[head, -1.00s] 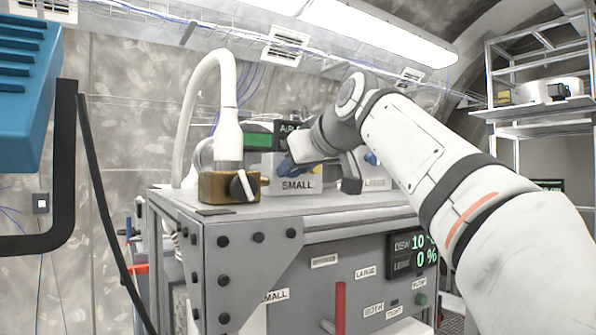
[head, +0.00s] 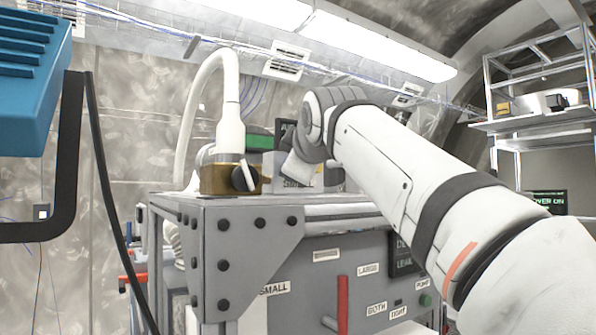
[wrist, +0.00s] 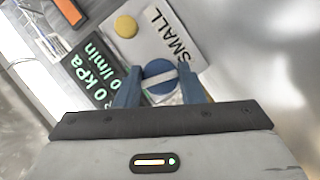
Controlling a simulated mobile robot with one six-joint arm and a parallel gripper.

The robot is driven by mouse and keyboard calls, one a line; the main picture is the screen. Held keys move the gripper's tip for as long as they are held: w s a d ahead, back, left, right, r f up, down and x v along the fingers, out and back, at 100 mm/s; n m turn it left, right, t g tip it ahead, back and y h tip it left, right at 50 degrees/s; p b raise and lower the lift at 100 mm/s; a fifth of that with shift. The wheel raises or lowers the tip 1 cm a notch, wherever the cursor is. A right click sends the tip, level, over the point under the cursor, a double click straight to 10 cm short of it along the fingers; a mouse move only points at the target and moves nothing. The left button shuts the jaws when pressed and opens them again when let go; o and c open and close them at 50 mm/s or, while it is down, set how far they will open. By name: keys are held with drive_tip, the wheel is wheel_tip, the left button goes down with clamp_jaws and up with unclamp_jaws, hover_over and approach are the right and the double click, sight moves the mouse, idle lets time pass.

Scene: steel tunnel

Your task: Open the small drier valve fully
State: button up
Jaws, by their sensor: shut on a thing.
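The small drier valve's round blue knob (wrist: 158,76) with a pale bar across it shows in the wrist view, next to the SMALL label (wrist: 169,33). My gripper (wrist: 160,86) has its two blue fingers on either side of the knob and is shut on it. The bar lies slightly tilted in the picture, running from one finger towards the other. In the head view my wrist covers the knob and fingers, and the SMALL box (head: 283,184) is partly hidden.
A display (wrist: 92,72) beside the knob reads 0 kPa and 0 l/min. A yellow button (wrist: 125,26) is close by. In the head view a brass block (head: 215,180) with a black knob and white hose stands to the left. A red handle (head: 342,300) is on the cabinet front.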

drive_tip(key=shift+n, duration=0.5)
drive_tip(key=shift+t+b, duration=0.3)
drive_tip(key=shift+b, duration=0.05)
drive_tip(key=o, duration=1)
drive_tip(key=b+v, duration=0.2)
drive_tip(key=v, duration=0.6)
drive_tip(key=shift+w, duration=0.1)
